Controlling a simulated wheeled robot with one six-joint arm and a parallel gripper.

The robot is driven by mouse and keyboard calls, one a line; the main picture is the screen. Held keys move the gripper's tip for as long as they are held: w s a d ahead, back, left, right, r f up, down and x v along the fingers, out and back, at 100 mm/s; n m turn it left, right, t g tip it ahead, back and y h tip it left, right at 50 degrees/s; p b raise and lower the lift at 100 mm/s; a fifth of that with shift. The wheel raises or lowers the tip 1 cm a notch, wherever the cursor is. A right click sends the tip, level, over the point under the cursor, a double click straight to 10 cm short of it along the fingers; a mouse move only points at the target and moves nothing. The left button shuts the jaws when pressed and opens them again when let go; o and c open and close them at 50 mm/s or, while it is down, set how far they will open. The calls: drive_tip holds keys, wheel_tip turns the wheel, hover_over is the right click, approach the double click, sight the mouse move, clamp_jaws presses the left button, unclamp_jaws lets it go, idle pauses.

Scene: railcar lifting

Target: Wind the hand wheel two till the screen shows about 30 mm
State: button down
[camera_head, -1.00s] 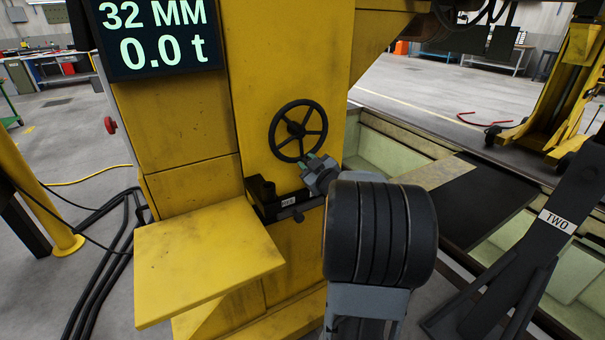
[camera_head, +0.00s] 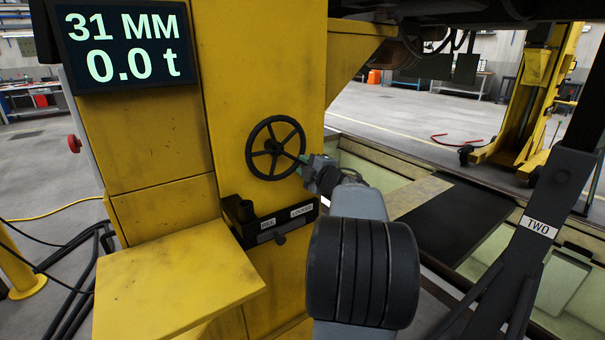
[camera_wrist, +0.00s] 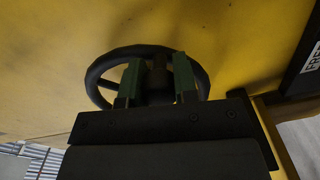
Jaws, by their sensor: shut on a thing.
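The hand wheel (camera_head: 258,128) is black and spoked, mounted on the yellow column's face. It also shows in the wrist view (camera_wrist: 100,70), close in front of my gripper. My gripper (camera_head: 301,158) is at the wheel's right rim in the head view. In the wrist view its two green-padded fingers (camera_wrist: 158,80) are on either side of a dark part of the wheel, likely its handle, mostly hidden between them. The screen (camera_head: 125,45) reads 31 MM and 0.0 t. A label TWO (camera_head: 538,226) is on the dark stand at the right.
A yellow shelf (camera_head: 175,290) juts out below left of the wheel. A black locking bracket (camera_head: 268,225) with a pin and a LOCKED label sits under the wheel. A red button (camera_head: 74,144) is on the column's left side. A pit lies to the right.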

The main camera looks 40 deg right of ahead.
drive_tip(key=shift+d+r+n, duration=0.25)
drive_tip(key=shift+r+n, duration=0.15)
drive_tip(key=shift+n, duration=0.2)
drive_tip(key=c, duration=0.9)
unclamp_jaws()
drive_tip(key=s, duration=0.4)
drive_tip(key=s+a, duration=0.1)
drive_tip(key=s, duration=0.4)
drive_tip(key=s+a+p, duration=0.1)
drive_tip(key=s, duration=0.3)
drive_tip(key=shift+s, duration=0.4)
